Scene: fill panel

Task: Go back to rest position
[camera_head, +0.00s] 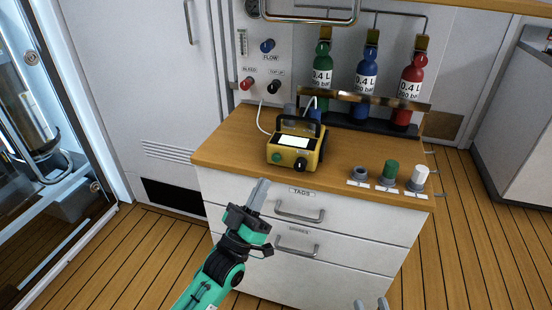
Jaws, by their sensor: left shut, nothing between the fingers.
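My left gripper (260,192) is shut and empty, pointing up in front of the cabinet's top drawer. Its green and black arm comes in from the bottom. My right gripper (370,303) shows only as two grey fingertips at the bottom edge. They stand apart with nothing visible between them; the rest is out of frame.
A wooden-topped cabinet (225,150) with drawers stands ahead. On it are a yellow device (290,157), several small caps or knobs at the front right, and green (322,75), blue (367,80) and red (408,90) bottles in a rack. Floor at left is clear.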

